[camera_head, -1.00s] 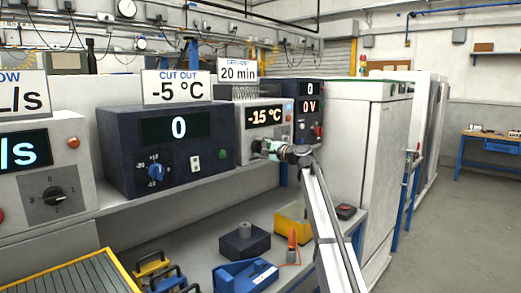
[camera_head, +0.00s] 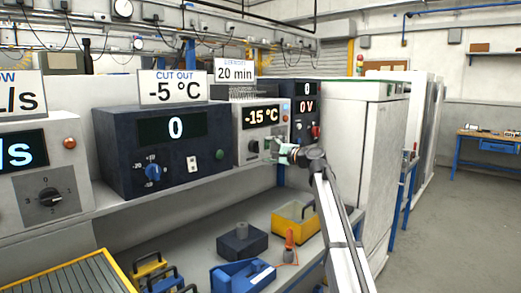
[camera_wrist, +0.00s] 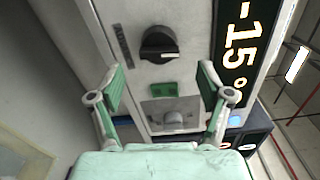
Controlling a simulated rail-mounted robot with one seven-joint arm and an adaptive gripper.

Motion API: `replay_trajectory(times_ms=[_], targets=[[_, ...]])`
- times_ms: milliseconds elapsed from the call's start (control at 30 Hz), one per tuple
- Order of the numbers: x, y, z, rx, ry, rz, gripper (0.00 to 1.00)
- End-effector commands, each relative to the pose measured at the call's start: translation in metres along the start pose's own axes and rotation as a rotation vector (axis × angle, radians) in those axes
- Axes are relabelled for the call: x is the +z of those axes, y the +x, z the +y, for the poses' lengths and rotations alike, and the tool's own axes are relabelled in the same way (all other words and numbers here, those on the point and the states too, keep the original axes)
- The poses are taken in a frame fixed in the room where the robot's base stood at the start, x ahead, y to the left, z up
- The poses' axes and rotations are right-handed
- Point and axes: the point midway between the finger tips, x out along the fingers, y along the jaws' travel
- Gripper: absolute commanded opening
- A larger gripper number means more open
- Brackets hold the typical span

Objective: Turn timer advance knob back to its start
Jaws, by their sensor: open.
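The light grey unit showing -15 °C (camera_head: 241,128) stands on the shelf under a "20 min" sign (camera_head: 235,71). In the head view my gripper (camera_head: 272,150) hides the lower panel.
A dark unit with a blue knob (camera_head: 153,172) stands to the left, and another dark unit (camera_head: 306,92) to the right. Below on the bench are a yellow bin (camera_head: 290,228), a blue tray (camera_head: 232,279) and an orange-handled tool (camera_head: 289,240). A white cabinet (camera_head: 352,135) stands right.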

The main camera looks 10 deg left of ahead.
Motion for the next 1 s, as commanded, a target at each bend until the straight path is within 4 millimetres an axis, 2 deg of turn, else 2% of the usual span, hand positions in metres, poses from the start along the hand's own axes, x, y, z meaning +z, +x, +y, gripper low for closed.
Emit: replay_trajectory(times_ms=[33, 100, 333, 800, 867, 1000], targets=[[0.001, -0.013, 0.001, -0.001, -0.001, 0.002, 0.78], [0.001, -0.025, 0.001, -0.001, -0.001, 0.002, 0.78], [0.000, -0.052, 0.000, -0.001, 0.000, 0.001, 0.78], [0.000, -0.058, -0.002, -0.001, 0.000, 0.000, 0.78], [0.001, -0.058, -0.006, -0.001, 0.000, 0.000, 0.78], [0.003, -0.057, -0.027, -0.001, 0.000, 0.000, 0.78]])
